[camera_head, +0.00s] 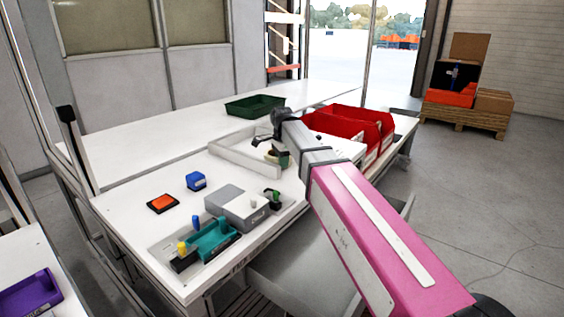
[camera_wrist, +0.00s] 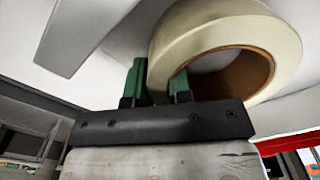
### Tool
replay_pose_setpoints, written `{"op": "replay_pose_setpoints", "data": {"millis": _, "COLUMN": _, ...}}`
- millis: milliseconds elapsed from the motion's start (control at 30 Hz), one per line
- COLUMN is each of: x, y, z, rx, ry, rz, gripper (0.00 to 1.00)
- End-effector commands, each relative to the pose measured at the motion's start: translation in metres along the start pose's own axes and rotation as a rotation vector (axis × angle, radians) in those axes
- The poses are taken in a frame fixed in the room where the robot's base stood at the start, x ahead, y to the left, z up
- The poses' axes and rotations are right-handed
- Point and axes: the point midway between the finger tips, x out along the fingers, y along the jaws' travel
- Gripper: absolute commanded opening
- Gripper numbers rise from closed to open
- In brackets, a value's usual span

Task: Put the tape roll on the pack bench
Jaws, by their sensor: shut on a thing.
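The tape roll (camera_wrist: 270,30) is a cream ring with a brown inner core, tilted in the wrist view. My gripper (camera_wrist: 158,82) has two green fingers, shut on the wall of the tape roll. In the head view my gripper (camera_head: 277,153) is over the right part of a white bench (camera_head: 125,205), and my arm and wrist hide most of the roll. I cannot tell whether the roll touches the bench top. Which surface is the pack bench is not marked.
Red bins (camera_head: 345,128) stand right of my gripper, and a pale low frame (camera_head: 240,163) lies to its left. A green tray (camera_head: 254,106) is farther back. A purple tray (camera_head: 30,295) sits lower left.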

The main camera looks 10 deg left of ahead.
Motion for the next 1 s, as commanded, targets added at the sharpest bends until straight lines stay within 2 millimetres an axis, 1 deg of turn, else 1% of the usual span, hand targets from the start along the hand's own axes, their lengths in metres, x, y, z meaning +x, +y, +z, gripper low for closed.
{"op": "replay_pose_setpoints", "data": {"millis": 267, "x": 0.001, "y": 0.000, "z": 0.000, "rx": 0.000, "ry": 0.000, "rz": 0.000, "gripper": 0.00}}
{"op": "replay_pose_setpoints", "data": {"millis": 300, "x": 0.002, "y": 0.000, "z": 0.000, "rx": 0.000, "ry": 0.000, "rz": 0.000, "gripper": 0.22}}
{"op": "replay_pose_setpoints", "data": {"millis": 367, "x": 0.002, "y": 0.000, "z": 0.000, "rx": 0.000, "ry": 0.000, "rz": 0.000, "gripper": 0.42}}
{"op": "replay_pose_setpoints", "data": {"millis": 400, "x": 0.002, "y": 0.000, "z": 0.000, "rx": 0.000, "ry": 0.000, "rz": 0.000, "gripper": 0.45}}
{"op": "replay_pose_setpoints", "data": {"millis": 667, "x": 0.001, "y": 0.000, "z": 0.000, "rx": 0.000, "ry": 0.000, "rz": 0.000, "gripper": 0.45}}
{"op": "replay_pose_setpoints", "data": {"millis": 767, "x": -0.003, "y": 0.000, "z": 0.000, "rx": 0.000, "ry": 0.000, "rz": -0.001, "gripper": 0.45}}
{"op": "replay_pose_setpoints", "data": {"millis": 867, "x": -0.013, "y": -0.001, "z": 0.000, "rx": 0.000, "ry": 0.000, "rz": -0.001, "gripper": 0.45}}
{"op": "replay_pose_setpoints", "data": {"millis": 1000, "x": -0.035, "y": -0.001, "z": 0.000, "rx": 0.000, "ry": 0.000, "rz": -0.003, "gripper": 0.45}}
